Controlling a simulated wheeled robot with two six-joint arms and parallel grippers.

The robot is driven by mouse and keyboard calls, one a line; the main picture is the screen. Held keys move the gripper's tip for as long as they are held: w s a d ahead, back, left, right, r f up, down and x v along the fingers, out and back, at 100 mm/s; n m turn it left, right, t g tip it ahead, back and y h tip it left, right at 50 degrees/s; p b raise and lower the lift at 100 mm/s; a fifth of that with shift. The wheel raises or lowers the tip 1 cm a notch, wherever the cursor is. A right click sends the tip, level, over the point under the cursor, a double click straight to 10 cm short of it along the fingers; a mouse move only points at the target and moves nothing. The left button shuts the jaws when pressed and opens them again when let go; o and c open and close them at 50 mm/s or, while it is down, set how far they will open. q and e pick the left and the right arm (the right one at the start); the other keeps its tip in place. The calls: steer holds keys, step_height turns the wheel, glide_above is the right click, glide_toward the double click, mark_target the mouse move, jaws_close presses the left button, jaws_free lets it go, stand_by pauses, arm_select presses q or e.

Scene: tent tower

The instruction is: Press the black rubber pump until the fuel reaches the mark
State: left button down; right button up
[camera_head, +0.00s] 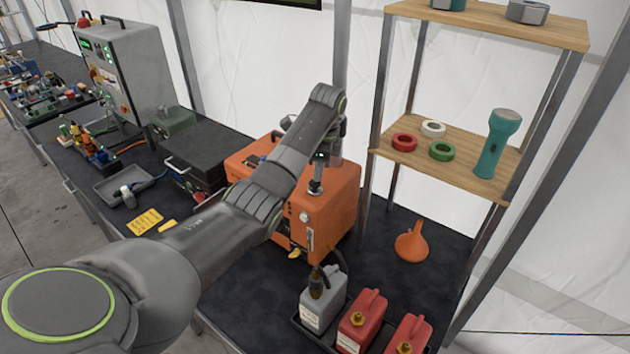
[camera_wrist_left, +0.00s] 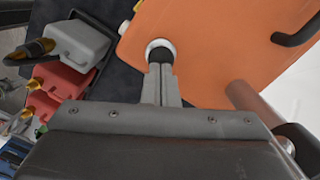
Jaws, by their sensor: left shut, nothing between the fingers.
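The orange machine (camera_head: 340,200) stands on the dark bench, and its orange casing (camera_wrist_left: 225,45) fills much of the left wrist view. A black rubber pump (camera_wrist_left: 160,55) sits in a white ring on that casing. My left gripper (camera_head: 316,188) reaches over the machine, pointing down. In the left wrist view its shut, empty fingers (camera_wrist_left: 160,70) end at the black pump, touching or very close to it. In the head view my arm and gripper hide the pump. A narrow pale strip (camera_head: 310,238) shows on the machine's front; its fuel level and mark are too small to read.
A grey can (camera_head: 310,308) with a black top and hose stands before the machine, beside red cans (camera_head: 360,325). An orange funnel (camera_head: 411,243) and shelf post stand right. A black case (camera_head: 190,160) and yellow note (camera_head: 145,221) lie left.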

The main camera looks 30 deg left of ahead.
arm_select(q)
step_height(320, 180, down, 2)
stand_by(0.4)
steer(key=shift+d, duration=0.15)
steer(key=shift+w+d+r, duration=0.15)
steer(key=shift+d+r, duration=0.05)
steer(key=shift+d, duration=0.1)
steer(key=shift+w+d+r, duration=0.15)
steer(key=shift+w+d, duration=0.05)
steer(key=shift+d, duration=0.25)
steer(key=shift+w+d+r, duration=0.1)
steer(key=shift+w+d, duration=0.1)
steer(key=shift+d, duration=0.25)
steer(key=shift+w+d, duration=0.1)
steer(key=shift+d, duration=0.05)
steer(key=shift+r, duration=0.15)
